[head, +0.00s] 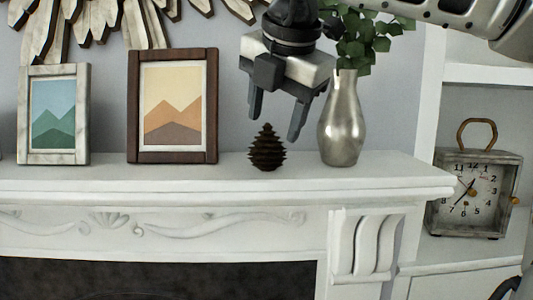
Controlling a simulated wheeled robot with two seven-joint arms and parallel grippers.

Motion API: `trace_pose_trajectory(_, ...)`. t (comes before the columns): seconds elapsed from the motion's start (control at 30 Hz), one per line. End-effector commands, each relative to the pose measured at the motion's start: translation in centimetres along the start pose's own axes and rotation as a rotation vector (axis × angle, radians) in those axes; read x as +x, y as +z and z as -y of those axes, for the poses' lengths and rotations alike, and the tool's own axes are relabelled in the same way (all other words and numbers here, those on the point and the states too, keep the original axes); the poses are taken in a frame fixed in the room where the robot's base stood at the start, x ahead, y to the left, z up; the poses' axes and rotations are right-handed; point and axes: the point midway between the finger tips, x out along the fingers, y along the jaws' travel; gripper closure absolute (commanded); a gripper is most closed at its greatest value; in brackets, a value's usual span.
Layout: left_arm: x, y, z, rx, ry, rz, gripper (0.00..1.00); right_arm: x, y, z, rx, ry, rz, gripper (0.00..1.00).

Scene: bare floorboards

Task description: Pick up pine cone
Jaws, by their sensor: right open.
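A dark brown pine cone (267,149) stands upright on the white mantel shelf (200,178), between a framed picture and a silver vase. My right gripper (276,128) is above the pine cone, pointing down with its two dark fingers apart. Its jaws are open and empty. The fingertips are near the height of the cone's top, one to its left and one to its right in the picture. I cannot tell the exact depth between the fingers and the cone. My left gripper is not in view.
A silver vase (342,125) with green leaves stands close right of the gripper. A brown-framed picture (131,110) and a white-framed picture (82,118) stand to the left. A clock (477,190) sits on the lower right shelf. Wooden wall decor (90,25) hangs above.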

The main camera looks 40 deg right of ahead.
Motion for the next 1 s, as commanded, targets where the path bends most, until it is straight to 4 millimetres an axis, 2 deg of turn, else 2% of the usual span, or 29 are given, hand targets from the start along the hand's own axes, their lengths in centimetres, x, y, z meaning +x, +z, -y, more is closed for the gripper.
trace_pose_trajectory(0.23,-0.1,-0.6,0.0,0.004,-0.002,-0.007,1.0,1.8,0.1,0.0,-0.002,-0.001,-0.003,0.45)
trace_pose_trajectory(0.5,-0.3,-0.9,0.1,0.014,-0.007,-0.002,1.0,5.6,0.3,0.2,0.0,-0.002,-0.002,0.45)
trace_pose_trajectory(0.8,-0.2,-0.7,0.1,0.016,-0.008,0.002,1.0,6.2,0.3,0.2,0.001,0.002,0.0,0.45)
trace_pose_trajectory(0.9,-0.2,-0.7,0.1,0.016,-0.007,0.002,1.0,6.2,0.3,0.2,0.001,0.002,0.001,0.72)
trace_pose_trajectory(1.0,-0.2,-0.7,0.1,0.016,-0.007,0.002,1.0,6.1,0.3,0.2,0.001,0.002,0.001,0.73)
